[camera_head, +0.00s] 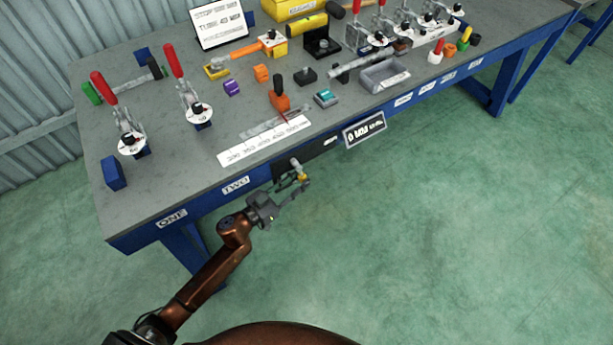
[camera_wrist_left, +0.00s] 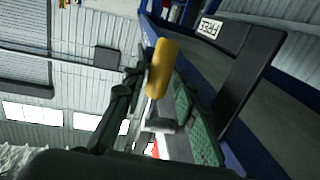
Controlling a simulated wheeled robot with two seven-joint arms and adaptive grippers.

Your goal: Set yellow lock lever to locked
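The yellow lock lever (camera_head: 302,177) sticks out from a dark panel (camera_head: 322,147) on the front edge of the workbench. In the left wrist view its yellow grip (camera_wrist_left: 161,68) shows near the middle, on a grey metal stem. My left gripper (camera_head: 297,187) is at the lever, just in front of the bench edge. In the wrist view its fingers (camera_wrist_left: 150,105) look spread, with the lever between or just beyond them. I cannot tell whether a finger touches it. My right gripper is in neither view.
The blue-framed workbench (camera_head: 190,170) carries red-handled toggle clamps (camera_head: 185,85), an orange-handled tool (camera_head: 279,95), small coloured blocks and a grey bin (camera_head: 383,76). A display sign (camera_head: 364,129) hangs on the front edge, right of the panel. The green floor before the bench is clear.

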